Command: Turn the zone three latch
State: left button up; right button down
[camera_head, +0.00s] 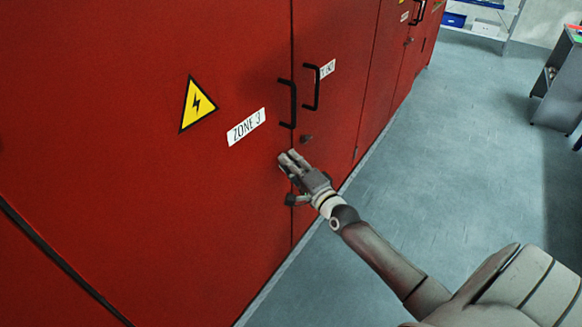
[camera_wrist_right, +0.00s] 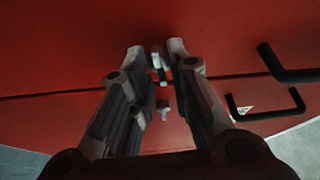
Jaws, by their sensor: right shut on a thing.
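The red zone three door carries a white "ZONE 3" label (camera_head: 246,127) and a black bar handle (camera_head: 291,104) near its right edge. My right gripper (camera_head: 287,160) is at that door, below the handle and just left of the door seam. In the right wrist view its fingers (camera_wrist_right: 158,58) close around the small zone three latch (camera_wrist_right: 159,65), seen between the fingertips. In the head view the fingers hide this latch. My left gripper is out of view.
A second small latch (camera_head: 307,139) and a black handle (camera_head: 312,88) sit on the neighbouring red door, close to my gripper. A yellow warning triangle (camera_head: 197,104) is left of the label. The grey floor (camera_head: 450,150) right of the cabinets is clear.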

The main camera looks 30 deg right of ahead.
jog(key=shift+w+d+f+n+t+y+b, duration=0.15)
jog(key=shift+n+t+y+b, duration=0.2)
jog(key=shift+n+y+b, duration=1.95)
jog(key=shift+s+d+f+n+t+y+b, duration=0.15)
jog(key=shift+n+t+y+b, duration=0.3)
jog(key=shift+n+b, duration=3.5)
jog(key=shift+w+d+f+n+t+y+b, duration=0.1)
jog(key=shift+w+f+n+t+y+b, duration=0.15)
jog(key=shift+n+y+b, duration=2.75)
jog(key=n+h+p, duration=0.1)
jog(key=n+h, duration=0.1)
jog(key=shift+s+r+n+h+p, duration=0.1)
jog(key=shift+n+h+p, duration=0.25)
jog(key=c, duration=1.6)
grip_release()
jog(key=v, duration=1.2)
